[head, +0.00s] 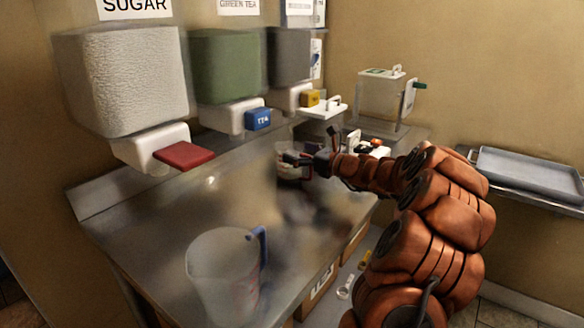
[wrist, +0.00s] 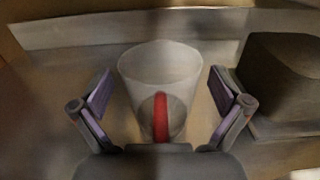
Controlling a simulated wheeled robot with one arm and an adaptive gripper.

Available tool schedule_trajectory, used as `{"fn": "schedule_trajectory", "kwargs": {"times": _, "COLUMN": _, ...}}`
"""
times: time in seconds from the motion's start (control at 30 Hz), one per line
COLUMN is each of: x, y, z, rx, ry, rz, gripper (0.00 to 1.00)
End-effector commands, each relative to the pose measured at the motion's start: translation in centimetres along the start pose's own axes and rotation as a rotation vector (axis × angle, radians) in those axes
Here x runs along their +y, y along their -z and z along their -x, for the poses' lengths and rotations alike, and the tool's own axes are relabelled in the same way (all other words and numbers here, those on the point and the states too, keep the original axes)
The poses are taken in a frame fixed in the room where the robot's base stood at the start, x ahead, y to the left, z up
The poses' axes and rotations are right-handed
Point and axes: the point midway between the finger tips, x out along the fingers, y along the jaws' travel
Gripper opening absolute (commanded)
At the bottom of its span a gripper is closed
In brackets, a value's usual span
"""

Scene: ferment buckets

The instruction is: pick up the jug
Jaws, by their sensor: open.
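A clear jug with a red handle (wrist: 190,68) stands upright in the wrist view, its handle facing my gripper. My gripper (wrist: 160,100) is open, with one finger on each side of the jug and visible gaps to both. In the head view my gripper (head: 312,161) is at the far part of the steel counter, and a pale vessel (head: 287,168) shows partly behind it. A larger clear jug with a blue handle (head: 222,272) stands upright at the counter's near end, well away from my gripper.
Sugar (head: 135,85), green tea (head: 226,65) and grey (head: 288,55) dispensers hang above the steel counter (head: 160,225). A dark block (wrist: 280,78) is close right of the jug in the wrist view. A tray (head: 530,170) lies at the right.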

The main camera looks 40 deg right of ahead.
Motion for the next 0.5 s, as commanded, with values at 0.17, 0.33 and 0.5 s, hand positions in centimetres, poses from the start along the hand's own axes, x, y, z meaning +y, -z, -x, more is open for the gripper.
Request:
{"fn": "schedule_trajectory", "kwargs": {"times": 0.17, "x": -0.03, "y": -0.01, "z": -0.01, "rx": 0.000, "ry": 0.001, "rz": 0.000, "gripper": 1.00}}
{"fn": "schedule_trajectory", "kwargs": {"times": 0.33, "x": -0.04, "y": -0.02, "z": 0.02, "rx": 0.000, "ry": 0.001, "rz": 0.000, "gripper": 0.85}}
{"fn": "schedule_trajectory", "kwargs": {"times": 0.5, "x": -0.05, "y": -0.01, "z": 0.03, "rx": 0.000, "ry": 0.001, "rz": 0.000, "gripper": 0.68}}
